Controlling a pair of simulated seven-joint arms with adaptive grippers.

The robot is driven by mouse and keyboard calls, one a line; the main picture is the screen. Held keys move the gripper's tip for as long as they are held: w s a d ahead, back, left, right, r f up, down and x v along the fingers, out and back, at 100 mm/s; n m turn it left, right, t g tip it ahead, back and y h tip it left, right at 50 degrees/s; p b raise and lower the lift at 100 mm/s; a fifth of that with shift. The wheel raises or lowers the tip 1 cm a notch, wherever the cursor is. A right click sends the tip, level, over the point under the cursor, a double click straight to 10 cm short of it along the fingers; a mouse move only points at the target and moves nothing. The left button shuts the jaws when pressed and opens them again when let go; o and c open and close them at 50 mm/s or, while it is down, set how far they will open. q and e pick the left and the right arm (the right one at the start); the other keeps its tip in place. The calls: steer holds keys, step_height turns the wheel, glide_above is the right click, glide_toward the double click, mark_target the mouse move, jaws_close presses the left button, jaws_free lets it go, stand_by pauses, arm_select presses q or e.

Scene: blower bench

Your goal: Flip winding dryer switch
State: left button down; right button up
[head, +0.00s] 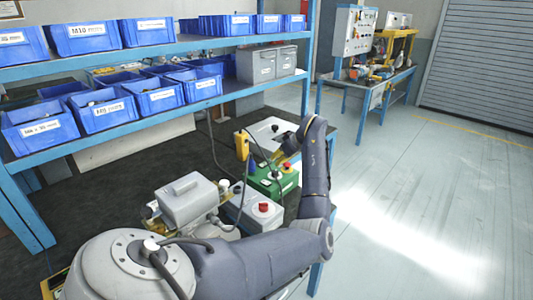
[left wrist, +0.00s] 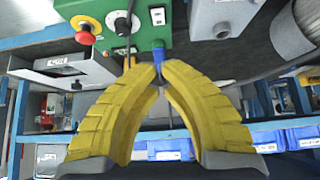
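A green control box (head: 272,180) with a red knob stands on the dark bench top. In the left wrist view the green box (left wrist: 185,22) appears at the top, with a red mushroom button (left wrist: 88,28), a black knob (left wrist: 121,23) and a white switch (left wrist: 158,16). My left gripper (left wrist: 158,72) has two curved yellow fingers whose tips meet close to the box. A small blue part (left wrist: 158,52) shows right at the tips; I cannot tell whether they touch it. In the head view the left gripper (head: 279,158) is small, above the green box. My right gripper is not in view.
A grey box with a red button (head: 263,208) and a grey machine (head: 187,200) stand close to the green box. A yellow handheld unit (head: 242,145) with a cable is behind. Shelves with blue bins (head: 107,112) run along the back. The floor at right (head: 430,190) is clear.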

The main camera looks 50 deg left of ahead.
arm_select(q)
steer(key=shift+s, duration=0.1)
steer(key=shift+a, duration=0.1)
glide_above(263, 181)
steer(key=d, duration=0.2)
step_height(263, 181, down, 7)
steer(key=shift+d+f, duration=0.15)
steer(key=shift+w+f, duration=0.2)
steer(key=shift+f, duration=0.9)
steer(key=shift+d+f, duration=0.1)
steer(key=shift+f, duration=1.05)
steer(key=shift+f, duration=0.1)
